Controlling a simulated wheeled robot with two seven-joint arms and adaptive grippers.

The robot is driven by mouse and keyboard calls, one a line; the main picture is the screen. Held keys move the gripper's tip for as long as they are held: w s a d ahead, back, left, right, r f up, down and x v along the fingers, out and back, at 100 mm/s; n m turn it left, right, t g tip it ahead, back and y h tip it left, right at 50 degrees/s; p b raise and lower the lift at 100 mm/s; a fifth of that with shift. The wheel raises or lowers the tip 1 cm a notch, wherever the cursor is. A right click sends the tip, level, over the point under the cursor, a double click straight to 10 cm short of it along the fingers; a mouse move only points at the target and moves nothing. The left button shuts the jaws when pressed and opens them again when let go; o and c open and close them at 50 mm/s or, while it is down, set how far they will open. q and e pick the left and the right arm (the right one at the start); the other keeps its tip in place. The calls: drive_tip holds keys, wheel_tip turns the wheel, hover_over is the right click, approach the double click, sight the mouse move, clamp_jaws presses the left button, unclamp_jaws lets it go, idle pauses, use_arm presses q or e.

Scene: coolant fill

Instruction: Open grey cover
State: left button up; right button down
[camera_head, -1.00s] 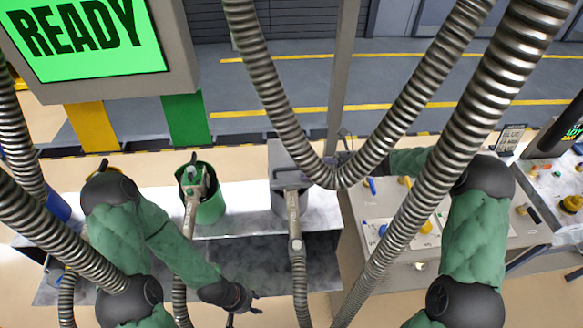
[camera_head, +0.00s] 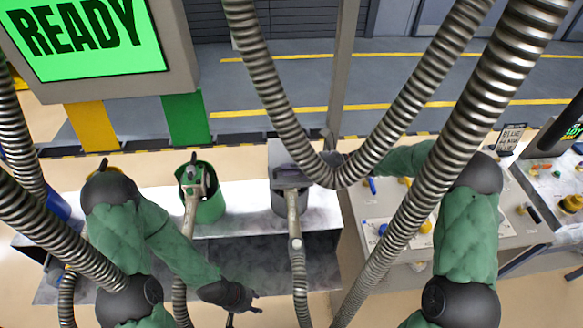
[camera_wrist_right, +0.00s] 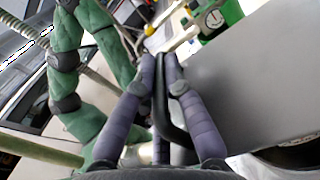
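The grey cover is a flat grey panel. In the head view a part of it (camera_head: 283,152) shows behind the grey pot, between the hoses. In the right wrist view a broad grey plate (camera_wrist_right: 245,75), apparently the cover, fills the right side beside a black curved handle (camera_wrist_right: 162,100). My right gripper (camera_wrist_right: 161,62) has its fingers close together around that handle. In the head view the right gripper (camera_head: 330,155) is small and partly hidden by a hose. My left gripper (camera_head: 257,303) is empty above the dark front of the bench, its small fingers apart.
A green pot (camera_head: 212,207) and a grey pot (camera_head: 281,203) hold nozzles on hoses. Thick metal hoses (camera_head: 265,70) hang across the view near my right arm.

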drive_tip(key=w+r+m+p, duration=0.5)
drive_tip(key=r+p, duration=0.3)
drive_tip(key=p, duration=0.5)
drive_tip(key=shift+r+m, duration=0.25)
drive_tip(key=shift+m, duration=0.15)
drive_tip(key=shift+w, duration=0.15)
drive_tip(key=c, duration=1.3)
unclamp_jaws()
drive_tip(key=shift+d, duration=0.2)
drive_tip(key=d, duration=1.1)
drive_tip(key=shift+d, duration=0.4)
